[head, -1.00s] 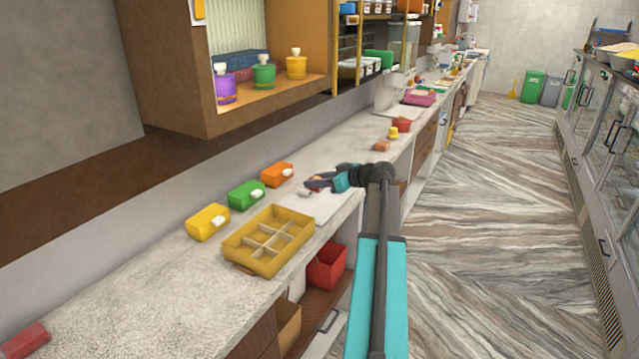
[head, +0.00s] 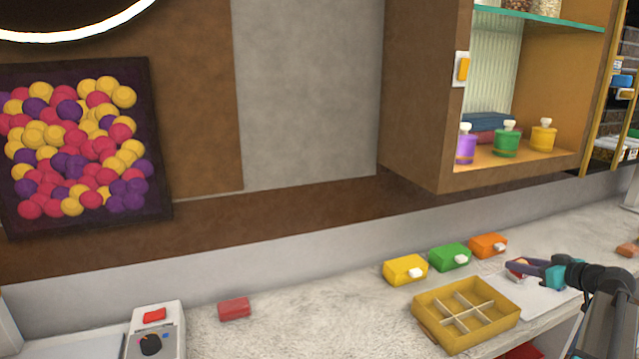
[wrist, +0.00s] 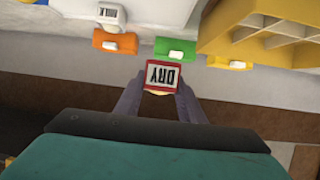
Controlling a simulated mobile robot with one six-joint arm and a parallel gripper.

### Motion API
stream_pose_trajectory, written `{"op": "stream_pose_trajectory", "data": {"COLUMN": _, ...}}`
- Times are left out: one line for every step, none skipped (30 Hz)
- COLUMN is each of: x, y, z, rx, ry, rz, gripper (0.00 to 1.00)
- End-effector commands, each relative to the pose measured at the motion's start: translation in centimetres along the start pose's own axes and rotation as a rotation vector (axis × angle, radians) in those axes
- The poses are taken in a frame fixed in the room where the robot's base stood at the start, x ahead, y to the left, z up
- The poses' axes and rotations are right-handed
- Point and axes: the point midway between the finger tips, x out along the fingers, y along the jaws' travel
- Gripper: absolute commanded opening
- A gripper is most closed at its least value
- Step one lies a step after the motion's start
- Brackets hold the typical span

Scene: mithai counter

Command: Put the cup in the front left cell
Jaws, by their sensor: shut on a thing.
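The cup (wrist: 161,76) is a small red-edged thing with a white face lettered DRY, upside down in the wrist view. My gripper (wrist: 160,84) is shut on it, one finger on each side. In the head view my gripper (head: 524,268) holds the cup over or near a white board, right of the yellow divided box (head: 490,333). The box has several cells with pale dividers, and those in sight look empty. Its edge also shows at the top right of the wrist view (wrist: 222,42). My fingers partly hide the cup in the head view.
Yellow (head: 405,270), green (head: 449,257) and orange (head: 487,246) containers stand in a row behind the box. A red block (head: 234,309) and a white device (head: 154,330) are farther left. A wall cabinet (head: 420,110) overhangs the counter.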

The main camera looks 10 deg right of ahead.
Motion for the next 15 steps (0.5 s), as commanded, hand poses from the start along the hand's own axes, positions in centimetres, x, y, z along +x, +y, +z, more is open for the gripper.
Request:
{"op": "stream_pose_trajectory", "data": {"x": 1.1, "y": -1.0, "z": -0.6, "rx": -0.008, "ry": 0.000, "rz": -0.018, "gripper": 0.13}}
{"op": "stream_pose_trajectory", "data": {"x": 1.6, "y": -1.5, "z": -0.9, "rx": -0.012, "ry": 0.000, "rz": -0.028, "gripper": 0.13}}
{"op": "stream_pose_trajectory", "data": {"x": 2.4, "y": -2.4, "z": -1.4, "rx": -0.018, "ry": 0.000, "rz": -0.042, "gripper": 0.13}}
{"op": "stream_pose_trajectory", "data": {"x": 3.1, "y": -3.0, "z": -1.8, "rx": -0.023, "ry": 0.000, "rz": -0.053, "gripper": 0.13}}
{"op": "stream_pose_trajectory", "data": {"x": 3.7, "y": -3.6, "z": -2.1, "rx": -0.027, "ry": 0.000, "rz": -0.064, "gripper": 0.13}}
{"op": "stream_pose_trajectory", "data": {"x": 4.5, "y": -4.6, "z": -2.6, "rx": -0.034, "ry": 0.000, "rz": -0.079, "gripper": 0.13}}
{"op": "stream_pose_trajectory", "data": {"x": 5.1, "y": -5.3, "z": -3.0, "rx": -0.038, "ry": 0.000, "rz": -0.090, "gripper": 0.13}}
{"op": "stream_pose_trajectory", "data": {"x": 5.7, "y": -6.1, "z": -3.3, "rx": -0.043, "ry": 0.000, "rz": -0.102, "gripper": 0.13}}
{"op": "stream_pose_trajectory", "data": {"x": 6.4, "y": -7.1, "z": -3.8, "rx": -0.049, "ry": 0.000, "rz": -0.117, "gripper": 0.13}}
{"op": "stream_pose_trajectory", "data": {"x": 7.0, "y": -7.9, "z": -4.1, "rx": -0.054, "ry": 0.000, "rz": -0.129, "gripper": 0.13}}
{"op": "stream_pose_trajectory", "data": {"x": 7.5, "y": -8.7, "z": -4.4, "rx": -0.058, "ry": 0.000, "rz": -0.140, "gripper": 0.13}}
{"op": "stream_pose_trajectory", "data": {"x": 8.2, "y": -9.7, "z": -4.8, "rx": -0.064, "ry": 0.000, "rz": -0.155, "gripper": 0.13}}
{"op": "stream_pose_trajectory", "data": {"x": 8.8, "y": -10.5, "z": -5.1, "rx": -0.069, "ry": 0.000, "rz": -0.167, "gripper": 0.13}}
{"op": "stream_pose_trajectory", "data": {"x": 9.3, "y": -11.3, "z": -5.4, "rx": -0.073, "ry": 0.000, "rz": -0.177, "gripper": 0.13}}
{"op": "stream_pose_trajectory", "data": {"x": 10.0, "y": -12.5, "z": -5.7, "rx": -0.080, "ry": 0.000, "rz": -0.193, "gripper": 0.13}}
